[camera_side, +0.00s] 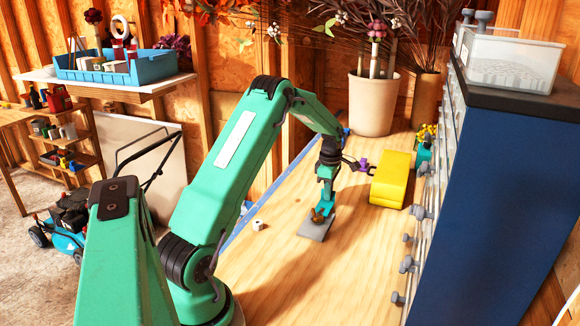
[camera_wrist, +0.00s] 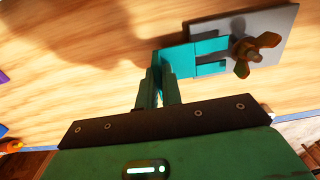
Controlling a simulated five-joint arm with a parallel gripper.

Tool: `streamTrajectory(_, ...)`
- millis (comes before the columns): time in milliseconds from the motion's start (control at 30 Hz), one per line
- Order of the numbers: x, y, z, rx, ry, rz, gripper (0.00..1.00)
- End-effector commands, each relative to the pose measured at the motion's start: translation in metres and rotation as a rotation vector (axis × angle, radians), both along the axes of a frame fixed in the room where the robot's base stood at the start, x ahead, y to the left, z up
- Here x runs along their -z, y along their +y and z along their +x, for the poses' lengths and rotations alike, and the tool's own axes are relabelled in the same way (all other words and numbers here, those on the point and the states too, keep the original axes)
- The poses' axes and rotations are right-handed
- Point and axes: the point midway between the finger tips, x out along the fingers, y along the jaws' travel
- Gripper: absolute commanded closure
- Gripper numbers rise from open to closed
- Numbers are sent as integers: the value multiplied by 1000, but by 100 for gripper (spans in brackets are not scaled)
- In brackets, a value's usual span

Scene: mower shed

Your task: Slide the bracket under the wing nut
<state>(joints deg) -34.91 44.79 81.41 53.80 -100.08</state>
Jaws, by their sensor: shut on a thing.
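The teal bracket (camera_wrist: 185,62) is held near its left end in the wrist view; its other end lies over the grey plate (camera_wrist: 283,30) and reaches the stud. The brown wing nut (camera_wrist: 254,52) stands on that plate. I cannot tell whether the bracket's end is under the wing nut or just beside it. My gripper (camera_wrist: 160,80) is shut on the bracket. In the side view, my gripper (camera_side: 326,184) points down above the plate (camera_side: 318,230), close to the wing nut (camera_side: 317,215). The bracket is mostly hidden there by the gripper.
A yellow block (camera_side: 391,180) and a small purple piece (camera_side: 364,163) are right of my gripper. A small white cube (camera_side: 258,225) lies left on the wooden bench (camera_side: 290,280). A blue drawer cabinet (camera_side: 500,210) bounds the right side. The front bench is clear.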

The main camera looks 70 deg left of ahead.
Motion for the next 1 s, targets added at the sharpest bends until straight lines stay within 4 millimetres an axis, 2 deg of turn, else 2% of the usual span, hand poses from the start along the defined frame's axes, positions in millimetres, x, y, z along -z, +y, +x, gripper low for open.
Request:
streamTrajectory(200,8,0,0,0,1,-1,100)
streamTrajectory(1000,8,-21,-20,1,1,-1,100)
